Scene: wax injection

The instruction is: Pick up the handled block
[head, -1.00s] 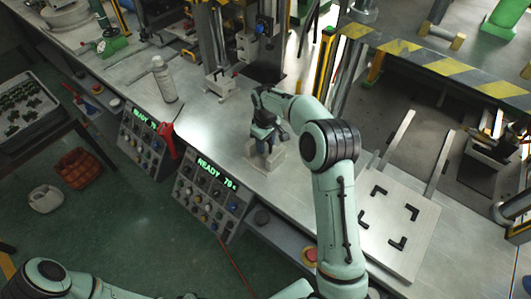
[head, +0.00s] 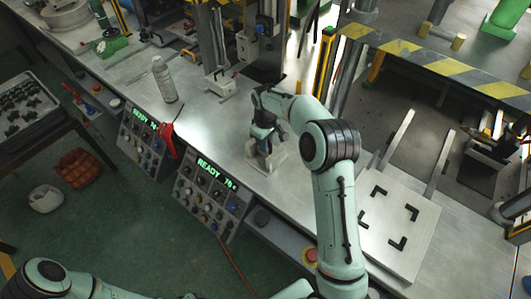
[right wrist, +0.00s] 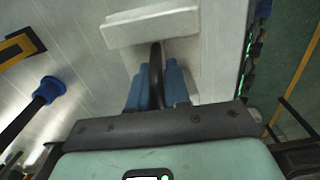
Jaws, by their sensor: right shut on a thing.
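The handled block (head: 279,158) is a pale grey block on the metal bench, left of my right forearm in the head view. In the right wrist view the block (right wrist: 150,26) lies just beyond my fingertips, and its dark upright handle (right wrist: 156,68) runs between them. My right gripper (head: 268,143) is over the block with its blue fingers (right wrist: 151,88) shut on the handle. The gripper and arm partly cover the block in the head view. I cannot tell whether the block is clear of the bench. My left gripper is out of view; only part of my left arm shows at lower left.
A pale fixture (head: 220,84) and a spray can (head: 164,80) stand farther back on the bench. Control panels reading READY (head: 210,190) line its front edge. A plate with black corner marks (head: 415,212) lies at right. A striped barrier (head: 440,62) runs behind.

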